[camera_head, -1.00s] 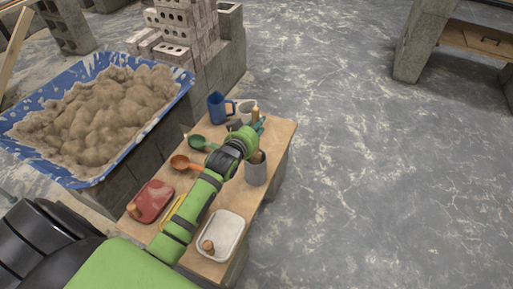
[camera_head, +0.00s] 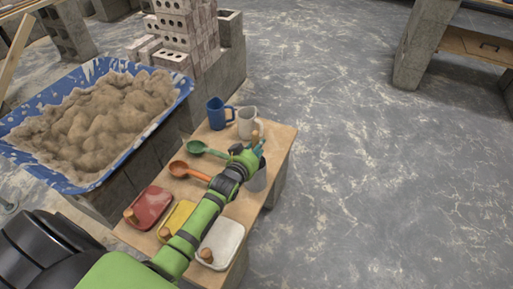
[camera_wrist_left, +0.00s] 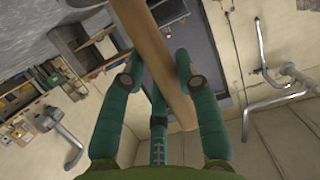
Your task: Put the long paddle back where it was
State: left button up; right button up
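My left gripper (camera_head: 254,152) is just above and at the rim of a grey canister (camera_head: 258,180) on the wooden board. Its teal fingers are closed around a wooden handle, which I take to be the long paddle (camera_head: 255,135); its tip sticks up past the fingers. In the left wrist view the same handle (camera_wrist_left: 163,60) runs between the fingers of the gripper (camera_wrist_left: 160,75). The paddle's lower part is hidden by the hand and canister, so I cannot tell how deep it sits. My right gripper is not in view.
A blue tub (camera_head: 183,88) of mortar stands left. Floor at right is clear.

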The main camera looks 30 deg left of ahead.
pick_arm(q)
jog(key=shift+o, duration=1.2)
jog(key=shift+r, duration=0.1)
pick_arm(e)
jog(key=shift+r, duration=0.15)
pick_arm(q)
jog(key=p+v, duration=0.2)
jog(key=v, duration=1)
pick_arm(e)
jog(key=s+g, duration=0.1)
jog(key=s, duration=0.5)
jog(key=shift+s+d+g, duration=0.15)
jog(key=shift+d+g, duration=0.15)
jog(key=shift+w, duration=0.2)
